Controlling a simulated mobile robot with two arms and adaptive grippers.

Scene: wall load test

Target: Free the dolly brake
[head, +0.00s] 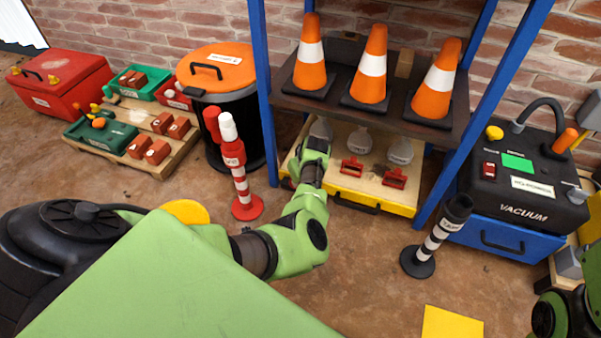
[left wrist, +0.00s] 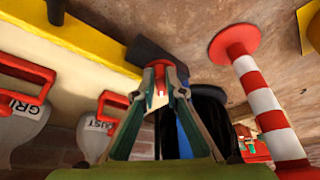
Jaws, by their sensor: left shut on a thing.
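The low dolly (head: 405,209), a pale board with a yellow front edge, stands under the blue-framed shelf. Its yellow edge (left wrist: 75,40) also crosses the left wrist view. My left gripper (left wrist: 160,82) is shut on a small red part (left wrist: 160,65), apparently the brake lever, beside a dark fitting at the dolly's edge. In the head view my left gripper (head: 291,182) is at the dolly's left front corner, mostly hidden by my wrist. My right gripper is not in view; only part of that arm shows at the lower right.
A red-and-white post (head: 239,180) stands close left of my left gripper. Grey bags (head: 400,150) with red handles lie on the dolly. Cones (head: 370,72) stand above. A black-and-white post (head: 432,240) and a vacuum (head: 525,180) are right. Floor before the dolly is clear.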

